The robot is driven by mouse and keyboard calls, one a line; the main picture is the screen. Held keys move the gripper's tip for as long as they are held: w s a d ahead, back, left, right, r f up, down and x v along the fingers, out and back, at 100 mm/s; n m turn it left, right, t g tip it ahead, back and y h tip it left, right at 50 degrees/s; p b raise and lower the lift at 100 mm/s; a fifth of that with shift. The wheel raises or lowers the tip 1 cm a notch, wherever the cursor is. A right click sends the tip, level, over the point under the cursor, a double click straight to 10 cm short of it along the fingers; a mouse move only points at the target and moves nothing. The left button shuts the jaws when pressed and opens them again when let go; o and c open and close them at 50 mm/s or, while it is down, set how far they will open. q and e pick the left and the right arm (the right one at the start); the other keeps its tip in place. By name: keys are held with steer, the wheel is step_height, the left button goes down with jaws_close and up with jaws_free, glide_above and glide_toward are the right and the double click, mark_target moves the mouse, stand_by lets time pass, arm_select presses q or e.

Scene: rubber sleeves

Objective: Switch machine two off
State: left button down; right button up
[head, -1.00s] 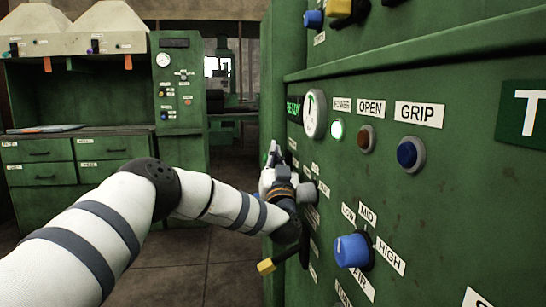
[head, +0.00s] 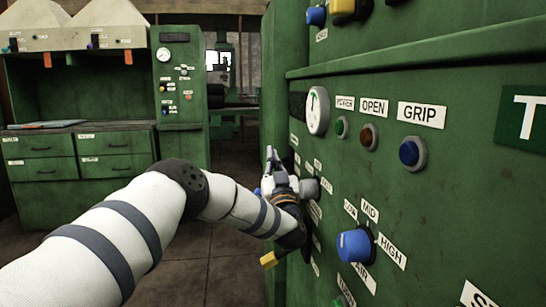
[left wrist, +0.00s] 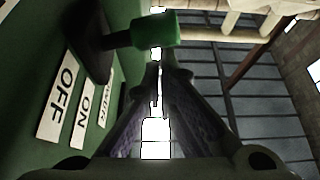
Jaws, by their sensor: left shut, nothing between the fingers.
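The green machine panel (head: 450,180) fills the right of the head view. Its POWER lamp (head: 341,127) is dark, and the small display (head: 297,105) beside the gauge is dark too. In the left wrist view, a switch with a green handle end (left wrist: 155,32) on a black arm (left wrist: 88,42) stands out from the panel, near the OFF label (left wrist: 61,98) and the ON label (left wrist: 85,117). My left gripper (head: 271,158) is shut and empty at the panel's left part; it also shows in the left wrist view (left wrist: 157,75), just by the green handle. I cannot tell if they touch. My right gripper is out of view.
A blue LOW-MID-HIGH knob (head: 354,245), a brown OPEN button (head: 369,137) and a blue GRIP button (head: 411,152) are on the panel. A yellow-ended lever (head: 270,259) sticks out below my gripper. A green workbench (head: 80,150) stands at the back left; floor between is clear.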

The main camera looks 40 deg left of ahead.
arm_select(q)
steer(key=v, duration=0.7)
steer(key=shift+d, duration=0.15)
steer(key=shift+s+f, duration=0.15)
